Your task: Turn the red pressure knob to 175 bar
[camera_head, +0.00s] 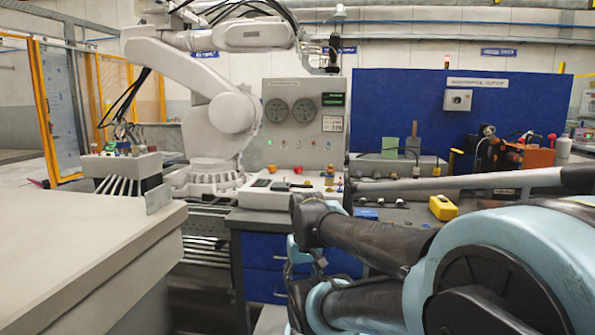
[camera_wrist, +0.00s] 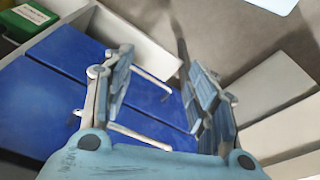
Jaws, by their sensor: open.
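A grey control panel (camera_head: 303,145) with two round gauges stands at the back centre in the head view. Small red-orange knobs sit along its foot, one at the left (camera_head: 271,169) and one near the middle (camera_head: 297,170). I cannot tell which is the pressure knob, and its setting and the gauge needles are too small to read. My gripper (camera_wrist: 155,62) is open and empty in the wrist view, with its two blue fingers apart. It is below and in front of the panel, near blue drawers (camera_wrist: 75,65). No knob shows in the wrist view.
A white robot arm (camera_head: 225,110) stands left of the panel. A beige counter (camera_head: 90,245) fills the left foreground. A yellow box (camera_head: 443,207) lies on the bench at right, before a blue board (camera_head: 400,110). A green box (camera_wrist: 22,22) shows at upper left in the wrist view.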

